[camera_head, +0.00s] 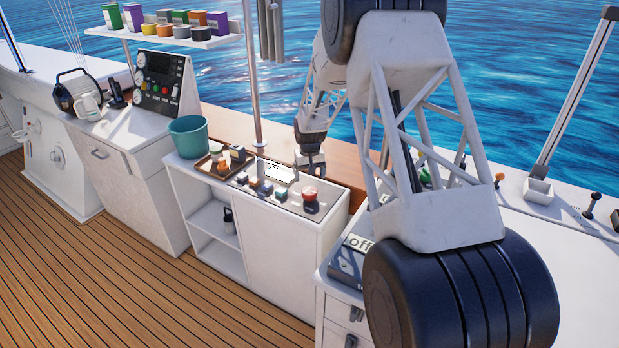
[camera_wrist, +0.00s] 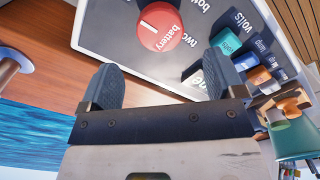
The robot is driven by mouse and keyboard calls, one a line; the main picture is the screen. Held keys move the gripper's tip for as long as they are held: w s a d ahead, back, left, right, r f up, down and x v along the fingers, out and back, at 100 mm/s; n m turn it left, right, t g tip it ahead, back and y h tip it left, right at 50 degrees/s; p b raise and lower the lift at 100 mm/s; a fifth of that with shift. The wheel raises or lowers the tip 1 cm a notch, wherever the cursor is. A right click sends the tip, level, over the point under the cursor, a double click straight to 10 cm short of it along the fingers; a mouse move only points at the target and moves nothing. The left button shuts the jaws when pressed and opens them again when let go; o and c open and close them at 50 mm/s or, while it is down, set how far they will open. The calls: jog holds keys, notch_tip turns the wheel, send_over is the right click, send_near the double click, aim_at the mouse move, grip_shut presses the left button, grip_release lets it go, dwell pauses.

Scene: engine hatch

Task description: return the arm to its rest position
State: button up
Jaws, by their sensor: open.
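My gripper (camera_wrist: 163,88) is open in the wrist view, its two dark finger pads apart with nothing between them. In the head view my gripper (camera_head: 310,170) hangs over the back of the white counter, behind the switch panel (camera_head: 258,201). A red battery knob (camera_wrist: 161,27) on the panel lies just beyond the fingertips in the wrist view, apart from them. The red knob also shows in the head view (camera_head: 310,193). My arm's large white and black links cover much of the right half of the head view.
A tray (camera_head: 204,164) with small items and a teal bucket (camera_head: 189,136) stand left of the panel. A metal pole (camera_head: 254,75) rises behind the counter. A shelf (camera_head: 188,41) holds several colored cans. A gauge console (camera_head: 164,83) stands at the left. The wooden deck (camera_head: 90,270) is clear.

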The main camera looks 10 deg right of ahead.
jog(key=s+a+r+t, duration=0.1)
jog(key=s+a+r, duration=0.2)
jog(key=s+r, duration=2.15)
jog(key=s+a+r, duration=0.1)
jog(key=s, duration=1.5)
jog(key=s+a+r+t, duration=0.1)
jog(key=s+r, duration=0.1)
jog(key=s, duration=1.3)
jog(key=shift+s+a+t, duration=0.15)
jog(key=shift+s+t, duration=0.15)
jog(key=shift+s, duration=0.05)
